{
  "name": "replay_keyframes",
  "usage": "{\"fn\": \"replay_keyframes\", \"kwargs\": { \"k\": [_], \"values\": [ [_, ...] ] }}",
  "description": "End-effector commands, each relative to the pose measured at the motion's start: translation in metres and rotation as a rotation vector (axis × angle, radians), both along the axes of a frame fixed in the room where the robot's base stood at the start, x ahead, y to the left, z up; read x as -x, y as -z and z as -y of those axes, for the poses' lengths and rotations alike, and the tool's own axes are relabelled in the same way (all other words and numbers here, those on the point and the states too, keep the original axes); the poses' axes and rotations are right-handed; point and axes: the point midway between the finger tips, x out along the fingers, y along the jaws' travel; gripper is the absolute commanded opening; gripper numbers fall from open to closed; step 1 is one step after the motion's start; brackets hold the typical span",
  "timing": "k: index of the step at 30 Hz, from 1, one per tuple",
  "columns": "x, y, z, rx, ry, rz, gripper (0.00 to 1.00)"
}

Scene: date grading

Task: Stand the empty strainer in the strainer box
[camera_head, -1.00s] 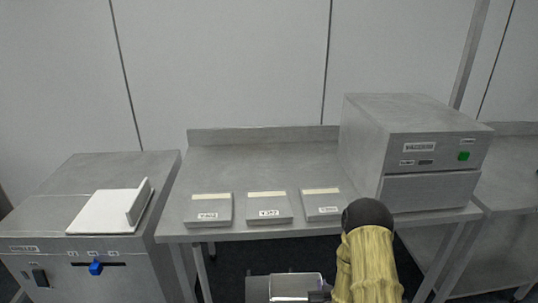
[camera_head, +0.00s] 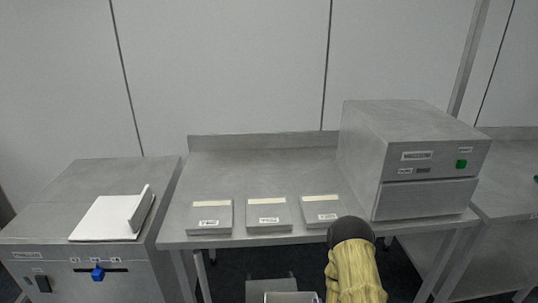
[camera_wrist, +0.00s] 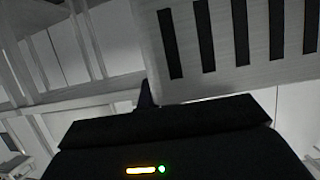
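The strainer (camera_wrist: 240,45), a pale panel with a row of dark slots, fills the upper right of the wrist view, tilted. My gripper (camera_wrist: 147,92) shows there as a dark body with one thin dark finger at the panel's left edge. It appears shut on the strainer; the other finger is hidden. No contents show on the visible face. In the camera_head view, only a pale edge (camera_head: 291,297) shows at the bottom beside my yellow-sleeved arm, probably the strainer. I cannot identify the strainer box in either view.
A grey steel table (camera_head: 290,165) holds three small labelled boxes (camera_head: 211,217) along its front. A grey machine with a green button (camera_head: 425,165) stands at its right. Another machine with a white tray (camera_head: 105,220) stands left. A grey block (camera_head: 270,287) is low in front.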

Motion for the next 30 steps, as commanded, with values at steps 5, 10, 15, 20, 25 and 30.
{"fn": "replay_keyframes", "kwargs": {
  "k": [5, 10, 15, 20, 25, 30],
  "values": [
    [0.012, 0.013, 0.000, 0.000, -0.001, 0.001, 0.00],
    [0.012, 0.013, 0.000, 0.000, -0.001, 0.002, 0.00],
    [0.012, 0.013, 0.000, 0.000, -0.001, 0.002, 0.00],
    [0.012, 0.012, 0.000, 0.000, -0.001, 0.002, 0.00],
    [0.013, 0.017, 0.000, 0.000, -0.001, 0.001, 0.00],
    [0.020, 0.044, 0.000, -0.001, 0.000, -0.002, 0.00]
  ]
}}
